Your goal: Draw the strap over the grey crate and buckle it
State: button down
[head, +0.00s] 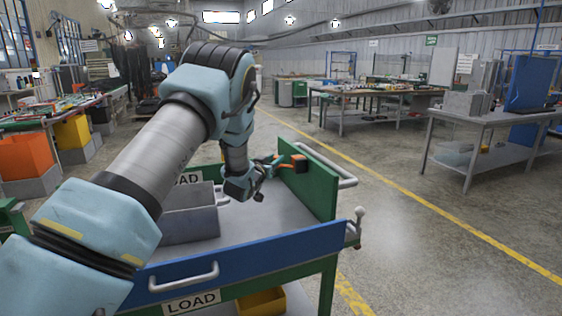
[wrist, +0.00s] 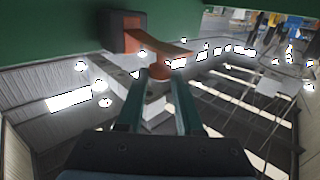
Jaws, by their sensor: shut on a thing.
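The grey crate (head: 190,226) stands on the cart's deck in the head view, its left part hidden behind my arm. An orange strap (wrist: 160,48) comes out of a dark reel box with an orange face (wrist: 122,32) on the green panel. The box also shows in the head view (head: 299,162). My gripper (head: 277,165) is beside the box, to the right of the crate. In the wrist view its teal fingers (wrist: 160,80) are shut on the strap's rounded orange end (wrist: 160,71). I cannot make out a buckle.
The grey deck (head: 262,215) is bare between crate and right panel. Workbenches (head: 490,120) stand farther back; the floor right of the cart is clear.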

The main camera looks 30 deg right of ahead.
jog(key=w+a+b, duration=0.1)
jog(key=a+b, duration=0.2)
jog(key=a, duration=0.8)
jog(key=shift+w+a, duration=0.2)
jog(key=shift+a, duration=0.05)
jog(key=c, duration=0.5)
grip_release()
jog(key=shift+c, duration=0.2)
jog(key=b+v, duration=0.3)
jog(key=v, duration=0.7)
jog(key=shift+s+a, duration=0.3)
